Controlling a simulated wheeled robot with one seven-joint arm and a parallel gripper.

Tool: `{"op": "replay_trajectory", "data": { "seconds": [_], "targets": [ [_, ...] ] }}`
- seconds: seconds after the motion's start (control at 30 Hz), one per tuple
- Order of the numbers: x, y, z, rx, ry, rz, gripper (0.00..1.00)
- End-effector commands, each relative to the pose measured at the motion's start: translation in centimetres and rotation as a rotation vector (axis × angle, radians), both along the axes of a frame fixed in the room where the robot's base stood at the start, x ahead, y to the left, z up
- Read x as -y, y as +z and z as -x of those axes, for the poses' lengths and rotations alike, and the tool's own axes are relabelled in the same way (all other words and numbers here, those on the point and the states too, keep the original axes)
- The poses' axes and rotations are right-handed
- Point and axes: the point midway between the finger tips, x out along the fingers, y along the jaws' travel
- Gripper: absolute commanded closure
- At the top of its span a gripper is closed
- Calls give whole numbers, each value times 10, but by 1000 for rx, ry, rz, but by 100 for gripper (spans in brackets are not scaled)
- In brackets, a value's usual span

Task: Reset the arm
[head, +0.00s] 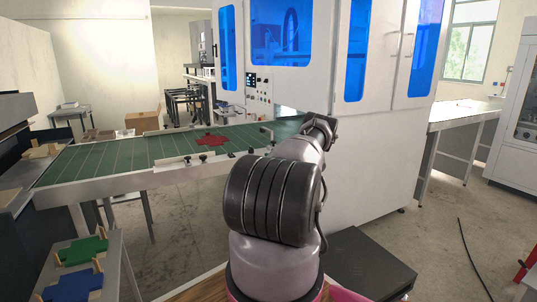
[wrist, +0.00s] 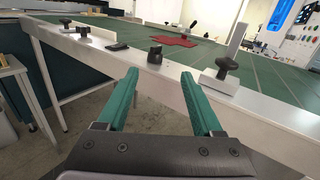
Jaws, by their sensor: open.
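My gripper (wrist: 158,104) is open and empty in the wrist view, with its two green fingers spread apart. It is in front of the near edge of the conveyor table (wrist: 113,62). In the head view my arm reaches up and away over the middle of the picture, and the gripper's fingers cannot be made out there. A flat red box blank (head: 211,140) lies on the green belt (head: 140,150). It also shows beyond the fingers in the wrist view (wrist: 172,41). The gripper is apart from it.
A white machine with blue windows (head: 280,35) stands behind the conveyor. Black knobs (wrist: 227,65) and guide rails line the conveyor's near edge. A side table at lower left holds a green blank (head: 82,249) and a blue blank (head: 74,285). A dark low platform (head: 366,262) is at right.

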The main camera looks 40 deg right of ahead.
Motion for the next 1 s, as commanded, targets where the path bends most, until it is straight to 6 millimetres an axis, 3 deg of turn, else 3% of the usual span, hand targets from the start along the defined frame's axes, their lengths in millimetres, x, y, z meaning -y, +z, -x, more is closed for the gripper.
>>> {"op": "replay_trajectory", "data": {
  "seconds": [0.5,0.63,0.77,0.9,1.0],
  "targets": [
    [0,0,0,0,0,0,32],
    [-12,15,-10,-9,31,29,32],
    [-53,60,-37,-43,125,128,32],
    [-123,123,-63,-92,268,291,32],
    [-175,165,-71,-118,367,414,32]
  ]
}}
